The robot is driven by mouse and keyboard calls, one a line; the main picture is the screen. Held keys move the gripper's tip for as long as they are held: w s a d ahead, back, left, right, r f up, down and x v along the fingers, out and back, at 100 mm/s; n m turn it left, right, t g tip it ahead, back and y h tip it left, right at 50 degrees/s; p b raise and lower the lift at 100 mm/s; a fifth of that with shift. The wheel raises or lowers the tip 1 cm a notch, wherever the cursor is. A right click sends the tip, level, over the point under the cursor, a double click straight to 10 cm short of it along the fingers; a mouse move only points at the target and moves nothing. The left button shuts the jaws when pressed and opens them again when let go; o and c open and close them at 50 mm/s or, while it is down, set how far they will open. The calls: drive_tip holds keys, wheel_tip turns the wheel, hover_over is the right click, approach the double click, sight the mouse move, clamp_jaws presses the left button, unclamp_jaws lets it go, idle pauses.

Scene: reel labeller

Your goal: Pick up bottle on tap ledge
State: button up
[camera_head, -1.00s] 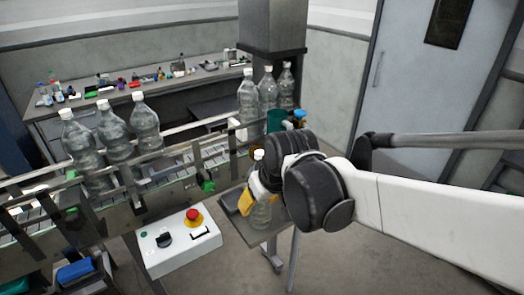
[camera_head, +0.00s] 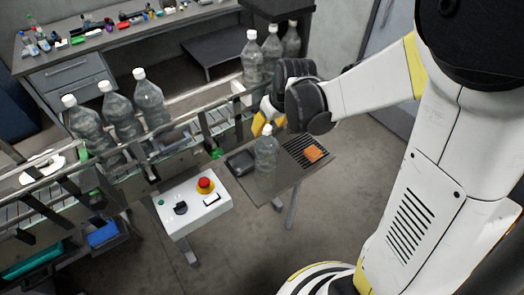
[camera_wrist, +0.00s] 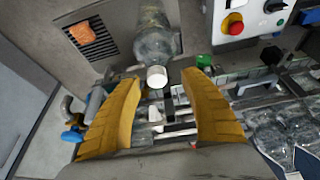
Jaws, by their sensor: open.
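A clear plastic bottle with a white cap (camera_head: 266,152) stands upright on the small grey ledge (camera_head: 283,184) beside the conveyor. In the wrist view the bottle (camera_wrist: 154,38) lies beyond the fingertips, with its cap (camera_wrist: 157,77) pointing toward the gap between them. My gripper (camera_wrist: 160,82) has two yellow fingers, spread apart and empty. In the head view my gripper (camera_head: 268,122) is just behind and above the bottle, partly hidden by my black wrist joint. The fingers do not appear closed around the bottle.
An orange object (camera_head: 313,153) lies on the ledge's drain grille, with a dark tray (camera_head: 240,163) to the bottle's left. A control box with a red button (camera_head: 205,185) stands left of the ledge. More bottles (camera_head: 149,98) stand along the conveyor (camera_head: 180,150).

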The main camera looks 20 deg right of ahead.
sight(268, 129)
drive_tip(key=x, duration=0.5)
drive_tip(key=shift+d+f, duration=0.15)
drive_tip(key=shift+d, duration=0.1)
drive_tip(key=shift+s, duration=0.1)
clamp_jaws()
